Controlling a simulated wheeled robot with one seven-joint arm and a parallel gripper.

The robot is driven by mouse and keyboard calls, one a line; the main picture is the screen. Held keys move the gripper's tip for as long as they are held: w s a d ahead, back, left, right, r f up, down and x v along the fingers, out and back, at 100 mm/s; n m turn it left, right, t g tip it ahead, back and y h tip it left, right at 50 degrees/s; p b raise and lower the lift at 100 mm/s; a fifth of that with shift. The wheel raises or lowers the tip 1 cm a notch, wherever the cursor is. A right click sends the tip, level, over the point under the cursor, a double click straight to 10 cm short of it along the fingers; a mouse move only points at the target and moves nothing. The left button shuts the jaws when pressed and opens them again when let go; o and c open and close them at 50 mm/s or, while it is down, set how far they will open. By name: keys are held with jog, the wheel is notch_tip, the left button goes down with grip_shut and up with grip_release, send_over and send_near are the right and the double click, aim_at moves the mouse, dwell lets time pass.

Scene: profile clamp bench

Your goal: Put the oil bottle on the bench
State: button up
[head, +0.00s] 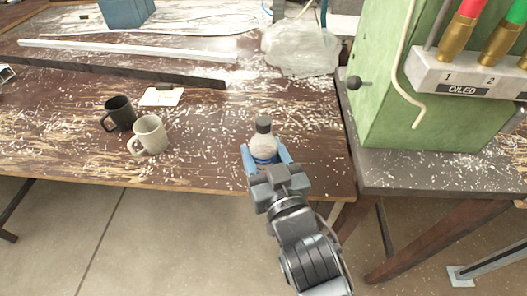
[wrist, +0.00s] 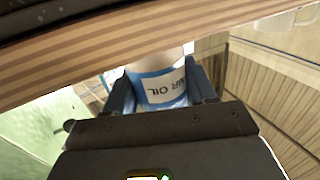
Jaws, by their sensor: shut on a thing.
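The oil bottle (head: 263,146) has a dark cap, a pale body and a blue band. It looks upright in the head view, over the front part of the wooden bench (head: 70,150). My gripper (head: 266,160) is shut on the bottle, with a blue finger on either side. In the wrist view the bottle (wrist: 162,88) shows a blue and white label reading "AIR OIL" between the fingers. The striped wooden edge there passes close to one end of it. I cannot tell whether its base touches the bench.
A black mug (head: 118,114) and a beige mug (head: 149,136) stand left of the bottle. Behind are a notepad (head: 162,96), long bars (head: 130,50) and a clear plastic bag (head: 301,49). A green machine (head: 415,75) stands right. Pale shavings litter the bench.

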jog(key=shift+f, duration=0.2)
jog(key=o, duration=1.1)
jog(key=shift+r, duration=0.1)
jog(key=shift+r, duration=0.25)
jog(key=b+v, duration=0.1)
jog(key=v, duration=1.1)
jog(key=shift+f, duration=0.1)
